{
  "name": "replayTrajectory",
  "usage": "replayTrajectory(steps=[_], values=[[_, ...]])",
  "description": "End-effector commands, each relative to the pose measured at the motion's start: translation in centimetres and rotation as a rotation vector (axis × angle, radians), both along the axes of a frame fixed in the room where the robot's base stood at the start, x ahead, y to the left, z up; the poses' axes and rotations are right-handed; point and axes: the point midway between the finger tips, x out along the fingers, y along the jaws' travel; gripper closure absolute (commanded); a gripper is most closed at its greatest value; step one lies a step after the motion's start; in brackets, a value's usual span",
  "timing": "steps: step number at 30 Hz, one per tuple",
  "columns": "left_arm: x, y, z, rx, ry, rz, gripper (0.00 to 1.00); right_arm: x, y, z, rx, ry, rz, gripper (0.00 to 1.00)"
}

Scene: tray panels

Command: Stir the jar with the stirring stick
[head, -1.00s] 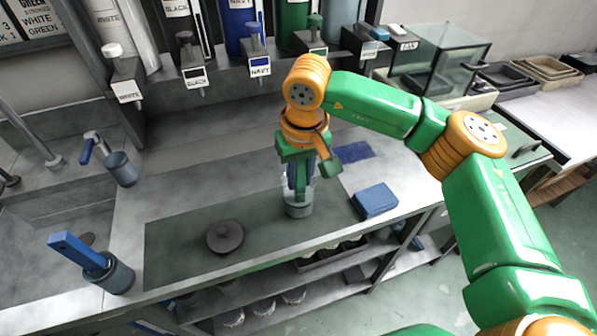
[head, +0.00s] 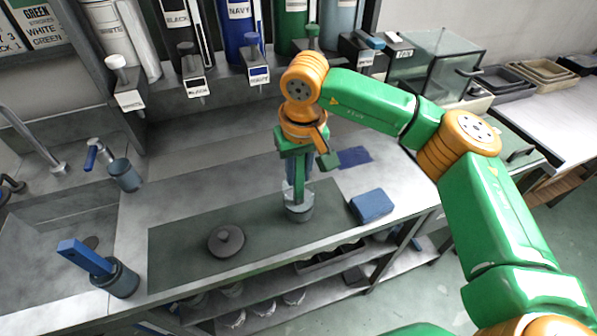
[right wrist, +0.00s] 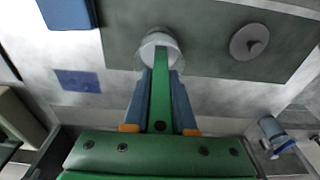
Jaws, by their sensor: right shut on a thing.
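The jar (head: 299,213) is a small clear container with a grey lower part, upright on the dark mat (head: 190,255). It also shows at the top of the right wrist view (right wrist: 148,60), with pale contents. My right gripper (head: 298,182) points down just above the jar. It is shut on the green stirring stick (right wrist: 160,95), which runs between the blue fingers. The stick's far end is inside the jar's mouth; its tip is hidden. A round dark lid (head: 226,241) lies on the mat left of the jar. My left gripper is not in view.
A blue block (head: 371,205) lies right of the jar near the counter edge. Labelled dispensers (head: 190,75) line the back. A blue patch (head: 354,157) lies behind the jar.

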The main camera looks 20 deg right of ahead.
Motion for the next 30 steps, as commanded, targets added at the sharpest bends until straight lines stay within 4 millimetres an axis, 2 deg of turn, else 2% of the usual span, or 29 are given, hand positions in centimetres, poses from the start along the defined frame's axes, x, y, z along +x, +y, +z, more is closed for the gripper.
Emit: replayTrajectory(steps=[1, 21, 30], values=[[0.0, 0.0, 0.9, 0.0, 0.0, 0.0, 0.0, 0.0, 0.0, 1.0, 0.0, 0.0, 0.0, 1.0], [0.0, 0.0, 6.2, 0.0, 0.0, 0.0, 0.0, 0.0, 0.0, 7.4, -0.001, -0.001, 0.0, 1.0], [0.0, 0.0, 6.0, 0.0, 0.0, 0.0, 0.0, 0.0, 0.0, 7.3, -0.001, 0.0, 0.0, 1.0]])
